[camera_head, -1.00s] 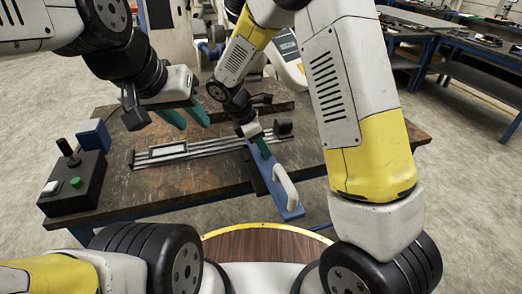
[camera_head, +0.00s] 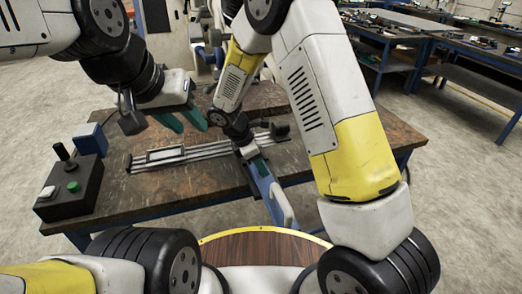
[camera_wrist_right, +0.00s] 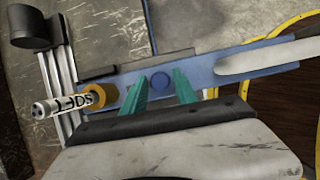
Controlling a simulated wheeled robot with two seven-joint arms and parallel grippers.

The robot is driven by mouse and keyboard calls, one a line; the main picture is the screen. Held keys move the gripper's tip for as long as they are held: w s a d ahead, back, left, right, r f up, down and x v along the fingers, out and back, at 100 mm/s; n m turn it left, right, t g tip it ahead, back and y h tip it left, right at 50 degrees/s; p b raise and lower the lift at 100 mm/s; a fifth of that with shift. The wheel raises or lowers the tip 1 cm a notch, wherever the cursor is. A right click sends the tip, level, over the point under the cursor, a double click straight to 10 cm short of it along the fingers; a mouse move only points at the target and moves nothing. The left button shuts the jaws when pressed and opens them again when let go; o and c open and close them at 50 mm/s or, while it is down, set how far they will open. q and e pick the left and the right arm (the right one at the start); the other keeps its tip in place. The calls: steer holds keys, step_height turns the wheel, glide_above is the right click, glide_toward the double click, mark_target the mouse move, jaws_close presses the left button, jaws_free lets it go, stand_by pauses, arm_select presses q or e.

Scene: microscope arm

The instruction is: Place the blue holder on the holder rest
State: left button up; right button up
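The blue holder (camera_head: 264,188) is a long blue plate with a white handle, reaching past the bench's front edge. In the right wrist view, the holder (camera_wrist_right: 215,68) runs across the picture with its handle at the right. My right gripper (camera_head: 257,165) has its green fingers at the plate. In the wrist view the fingers (camera_wrist_right: 160,86) stand apart on both sides of a round blue spot; their contact is not clearly visible, but holder and hand move together. My left gripper (camera_head: 186,120) is open and empty above the bench. I cannot tell which part is the holder rest.
A silver rail assembly (camera_head: 210,151) with a rectangular frame lies on the brown bench (camera_head: 130,200). A black control box (camera_head: 72,188) and a blue box (camera_head: 91,138) are at the left. A labelled white cylinder (camera_wrist_right: 70,104) shows near the holder's left end.

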steer(key=shift+o, duration=0.7)
steer(key=shift+r, duration=0.2)
steer(key=v, duration=1.2)
